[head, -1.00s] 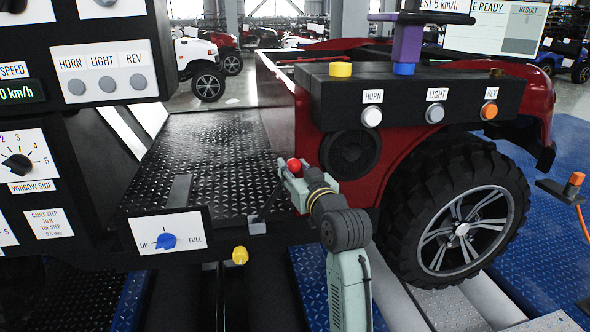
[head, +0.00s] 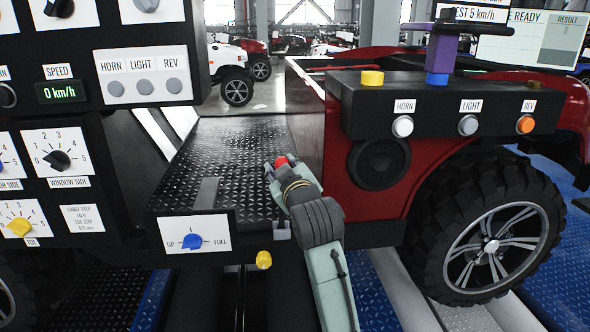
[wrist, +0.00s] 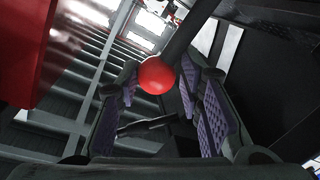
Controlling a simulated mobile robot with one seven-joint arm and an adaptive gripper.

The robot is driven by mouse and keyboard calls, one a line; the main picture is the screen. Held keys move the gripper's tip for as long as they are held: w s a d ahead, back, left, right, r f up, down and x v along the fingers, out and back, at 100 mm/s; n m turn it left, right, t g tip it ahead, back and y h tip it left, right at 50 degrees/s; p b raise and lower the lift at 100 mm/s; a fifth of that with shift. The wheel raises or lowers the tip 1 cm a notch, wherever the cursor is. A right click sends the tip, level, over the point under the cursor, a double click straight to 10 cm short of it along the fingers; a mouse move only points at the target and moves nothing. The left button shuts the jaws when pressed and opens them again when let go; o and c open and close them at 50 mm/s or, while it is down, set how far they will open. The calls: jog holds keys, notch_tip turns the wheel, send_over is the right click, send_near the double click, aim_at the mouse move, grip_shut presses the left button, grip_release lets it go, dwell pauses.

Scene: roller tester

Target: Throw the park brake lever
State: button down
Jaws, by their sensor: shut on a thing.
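The park brake lever has a red ball knob (head: 281,161) on a dark shaft. It rises at the edge of the dark tread-plate floor, and its small grey base (head: 281,231) shows below. My gripper (head: 275,172) is at the knob, and my pale green arm and dark wrist hide much of the shaft. In the wrist view the red knob (wrist: 156,75) sits between the purple-padded fingers, with the dark shaft (wrist: 195,28) running up right. The fingers are closed on the lever; exact pad contact is hard to see.
A white plate marked UP and FULL with a blue knob (head: 191,241) stands left of the lever, with a yellow knob (head: 264,260) below. The red vehicle body (head: 312,135) and its large wheel (head: 487,235) are right. A black control panel (head: 95,120) fills the left.

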jog(key=shift+a, duration=0.35)
jog(key=c, duration=1.1)
grip_release()
jog(key=shift+s+n, duration=0.1)
jog(key=shift+n, duration=0.2)
jog(key=v, duration=1.2)
jog(key=shift+a, duration=0.15)
